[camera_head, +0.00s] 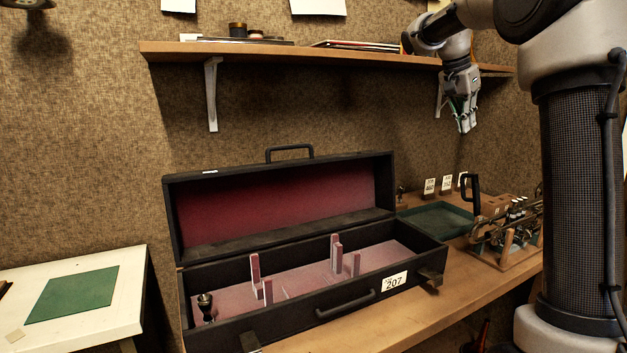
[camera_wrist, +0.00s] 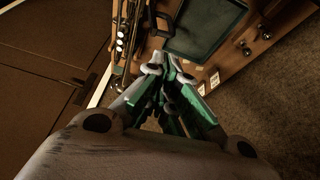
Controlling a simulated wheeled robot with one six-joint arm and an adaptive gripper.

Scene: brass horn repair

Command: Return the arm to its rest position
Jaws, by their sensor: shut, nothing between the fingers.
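My gripper (camera_head: 466,130) hangs fingers down at the upper right, in front of the wall and near the right end of the shelf. Its fingers are shut and nothing is held. In the wrist view my gripper (camera_wrist: 163,68) shows its green-sided fingers closed together. Below it in that view are the bench and a green-lined tray (camera_wrist: 205,28). My arm comes in from the upper right and is raised clear of the bench.
An open black case (camera_head: 282,328) with red lining and a tag reading 207 stands on the wooden bench (camera_head: 480,295). A green tray (camera_head: 437,219) and a brass instrument on a stand (camera_head: 505,232) are at right. A wooden shelf (camera_head: 290,55) is above. A white table (camera_head: 125,285) is at left.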

